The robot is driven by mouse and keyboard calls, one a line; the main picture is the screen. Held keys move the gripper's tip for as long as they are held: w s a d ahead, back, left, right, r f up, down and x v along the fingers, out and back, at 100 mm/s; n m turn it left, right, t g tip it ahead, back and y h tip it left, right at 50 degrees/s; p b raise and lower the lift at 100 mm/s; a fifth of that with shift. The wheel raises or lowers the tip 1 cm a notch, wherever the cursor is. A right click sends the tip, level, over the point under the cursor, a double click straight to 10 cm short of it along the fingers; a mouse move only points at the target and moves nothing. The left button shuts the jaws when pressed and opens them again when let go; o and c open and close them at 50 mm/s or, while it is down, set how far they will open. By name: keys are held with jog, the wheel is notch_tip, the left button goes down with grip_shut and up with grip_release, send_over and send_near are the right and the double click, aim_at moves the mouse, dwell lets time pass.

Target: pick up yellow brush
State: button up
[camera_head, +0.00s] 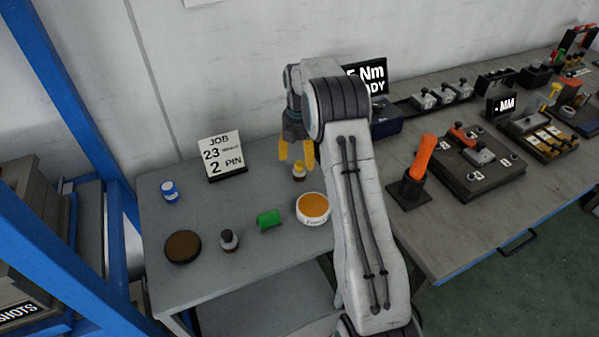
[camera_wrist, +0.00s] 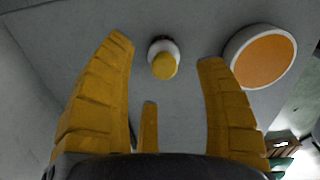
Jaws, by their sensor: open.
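The yellow brush (camera_head: 299,172) seems to be the small upright piece with a yellow top and pale body on the grey table. Its bristles cannot be made out. My gripper (camera_head: 296,155) points down just above it, yellow fingers spread and empty. In the wrist view the brush's round yellow top (camera_wrist: 164,66) shows between and beyond the tips of the two large fingers, apart from both. A third, smaller finger (camera_wrist: 148,128) shows lower between them.
A white tub with orange contents (camera_head: 313,208) stands close to the brush, also in the wrist view (camera_wrist: 262,58). A green piece (camera_head: 269,219), dark-capped bottle (camera_head: 229,240), brown disc (camera_head: 183,247), blue-white jar (camera_head: 170,191) and job sign (camera_head: 222,156) stand leftward.

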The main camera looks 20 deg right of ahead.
aim_at(300, 162)
jog(key=shift+s+a+f, duration=0.1)
jog(key=shift+f, duration=1.55)
jog(key=shift+s+f, duration=0.1)
jog(key=shift+f, duration=1.5)
jog(key=c, duration=1.3)
jog(key=shift+r, duration=0.15)
jog(key=shift+r, duration=0.55)
jog(key=r, duration=0.3)
jog(key=shift+d+r, duration=0.1)
jog(key=shift+d, duration=0.3)
jog(key=d+r+p, duration=0.1)
jog(key=d+r, duration=0.5)
jog(key=d, duration=0.5)
jog(key=shift+s+r, duration=0.15)
jog(key=shift+r, duration=0.1)
